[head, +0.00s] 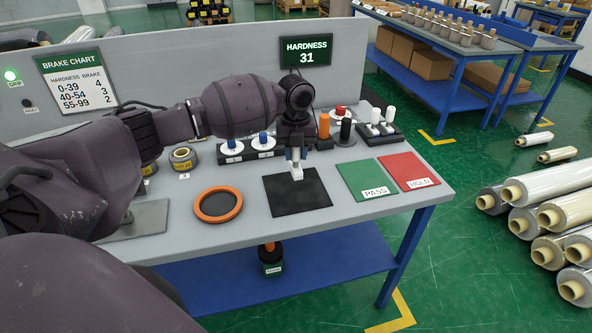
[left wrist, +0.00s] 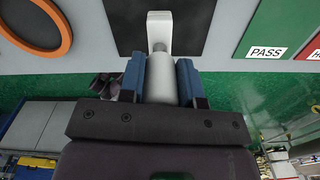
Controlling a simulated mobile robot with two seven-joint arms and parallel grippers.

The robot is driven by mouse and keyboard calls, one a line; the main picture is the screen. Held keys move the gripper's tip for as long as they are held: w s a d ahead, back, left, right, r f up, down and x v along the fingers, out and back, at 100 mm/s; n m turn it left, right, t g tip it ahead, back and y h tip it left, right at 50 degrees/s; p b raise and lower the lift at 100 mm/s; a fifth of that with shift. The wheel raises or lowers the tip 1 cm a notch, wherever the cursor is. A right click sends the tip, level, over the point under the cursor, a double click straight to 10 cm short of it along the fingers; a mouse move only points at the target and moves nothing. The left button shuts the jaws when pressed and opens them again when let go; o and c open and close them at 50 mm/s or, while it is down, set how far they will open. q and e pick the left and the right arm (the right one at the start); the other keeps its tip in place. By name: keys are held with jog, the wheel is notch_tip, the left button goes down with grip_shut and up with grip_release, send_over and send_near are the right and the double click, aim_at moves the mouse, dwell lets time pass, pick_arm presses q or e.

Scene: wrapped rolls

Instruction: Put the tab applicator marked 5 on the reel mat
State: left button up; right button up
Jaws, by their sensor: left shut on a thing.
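My left gripper (head: 297,164) is shut on a white tab applicator (head: 297,173), with the blue finger pads on either side of its body. The applicator also shows in the left wrist view (left wrist: 160,75), with its pale foot pointing away from the gripper. It is over the black square mat (head: 286,204); whether it touches the mat I cannot tell. I see no number on it. A round dark pad with an orange rim (head: 203,214) lies to the left of the square mat. My right gripper is not in view.
A green PASS mat (head: 361,183) and a red HOLD mat (head: 409,166) lie to the right. Behind the gripper stand blue-topped pieces (head: 263,141), an orange cylinder (head: 324,126), a black one (head: 346,131) and white pieces in a holder (head: 390,132). A screen (head: 306,51) reads HARDNESS 31.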

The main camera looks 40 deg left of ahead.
aim_at(296, 166)
pick_arm(q)
notch_tip(296, 166, down, 6)
jog(key=shift+r, duration=0.2)
jog(key=shift+f, duration=0.2)
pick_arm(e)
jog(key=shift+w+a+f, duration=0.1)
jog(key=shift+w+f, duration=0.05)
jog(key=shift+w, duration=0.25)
pick_arm(q)
jog(key=shift+f, duration=0.1)
